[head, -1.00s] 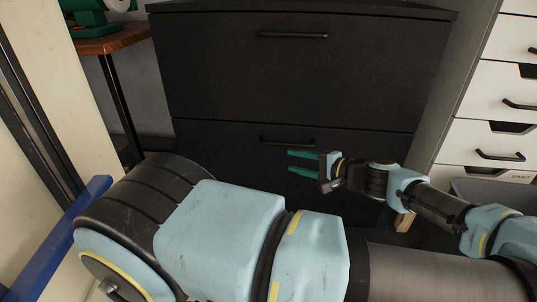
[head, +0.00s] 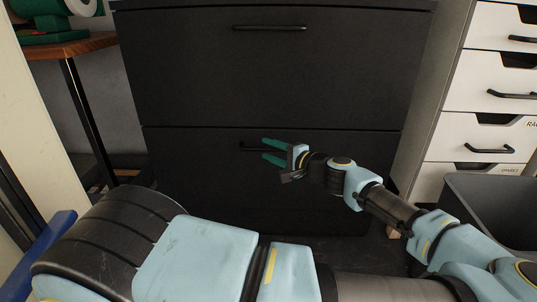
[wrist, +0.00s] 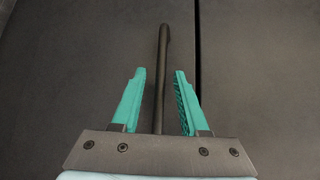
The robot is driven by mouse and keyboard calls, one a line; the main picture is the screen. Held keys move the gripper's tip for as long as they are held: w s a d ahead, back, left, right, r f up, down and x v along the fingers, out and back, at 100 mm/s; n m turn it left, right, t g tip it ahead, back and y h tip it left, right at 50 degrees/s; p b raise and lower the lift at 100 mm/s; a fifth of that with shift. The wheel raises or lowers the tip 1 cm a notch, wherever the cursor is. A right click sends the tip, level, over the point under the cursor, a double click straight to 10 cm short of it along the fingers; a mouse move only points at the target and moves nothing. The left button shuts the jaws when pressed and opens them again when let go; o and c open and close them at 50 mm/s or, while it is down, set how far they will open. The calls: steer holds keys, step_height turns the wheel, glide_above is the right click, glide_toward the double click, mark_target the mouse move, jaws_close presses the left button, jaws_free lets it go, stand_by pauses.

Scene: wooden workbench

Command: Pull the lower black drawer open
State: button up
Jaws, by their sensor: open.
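The lower black drawer (head: 200,190) is shut, its front flush below the upper drawer. Its dark bar handle (head: 247,147) is partly hidden behind my gripper in the head view. My gripper (head: 268,150) has two green fingers, open, at the handle. In the wrist view the handle (wrist: 162,60) runs lengthwise between the open fingers of my gripper (wrist: 155,85), with a gap on each side. The seam between the drawers (wrist: 198,60) shows to the right of the handle there.
The upper black drawer (head: 270,75) is shut, with its own bar handle (head: 270,28). A white drawer unit (head: 487,90) and a grey bin (head: 490,205) stand at the right. A wooden table (head: 65,47) stands at the left. A blue bar (head: 40,245) is at lower left.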

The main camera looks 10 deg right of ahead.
steer(key=shift+w+a, duration=0.25)
steer(key=shift+w, duration=0.05)
steer(key=shift+c, duration=0.2)
jaws_close()
stand_by(1.1)
